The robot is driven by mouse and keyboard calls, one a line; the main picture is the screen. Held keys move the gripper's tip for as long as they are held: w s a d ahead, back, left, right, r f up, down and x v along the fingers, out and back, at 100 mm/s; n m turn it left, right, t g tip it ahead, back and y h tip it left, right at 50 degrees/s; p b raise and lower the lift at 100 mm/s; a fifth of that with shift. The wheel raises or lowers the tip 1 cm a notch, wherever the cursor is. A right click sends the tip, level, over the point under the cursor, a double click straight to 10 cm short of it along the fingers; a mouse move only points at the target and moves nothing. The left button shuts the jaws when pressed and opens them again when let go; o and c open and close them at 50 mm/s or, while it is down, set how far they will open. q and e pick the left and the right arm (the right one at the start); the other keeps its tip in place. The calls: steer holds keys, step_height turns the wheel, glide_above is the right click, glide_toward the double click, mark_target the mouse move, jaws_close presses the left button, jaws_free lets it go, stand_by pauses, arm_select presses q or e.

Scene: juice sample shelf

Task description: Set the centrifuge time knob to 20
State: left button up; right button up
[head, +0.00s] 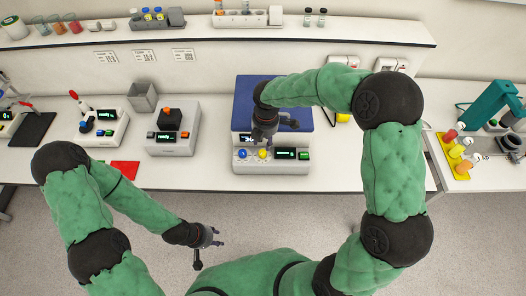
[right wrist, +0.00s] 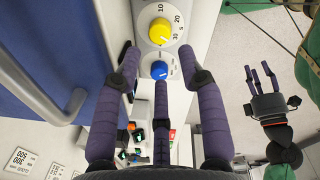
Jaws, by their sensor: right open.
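The centrifuge (head: 272,97) has a blue lid and a white front panel. A yellow knob (right wrist: 160,31) on the panel has a dial marked 10, 20 and 30 around it; its exact setting is hard to read. A blue knob (right wrist: 159,71) sits beside it. In the head view the yellow knob (head: 263,154) is just below my right gripper (head: 265,138). My right gripper (right wrist: 162,76) is open and empty, its three fingers spread near the knobs, not closed on either. My left gripper (head: 207,243) hangs open and empty in front of the bench.
Left of the centrifuge stand a grey device with a "ready" display (head: 172,130) and another device (head: 100,122). A red mat (head: 125,170) lies near the bench edge. A shelf (head: 330,30) with vials runs behind. A green display (head: 285,154) is on the panel.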

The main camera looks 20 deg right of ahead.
mark_target(263, 152)
steer(key=f, duration=0.8)
steer(key=shift+w+f, duration=0.1)
steer(key=shift+w, duration=0.2)
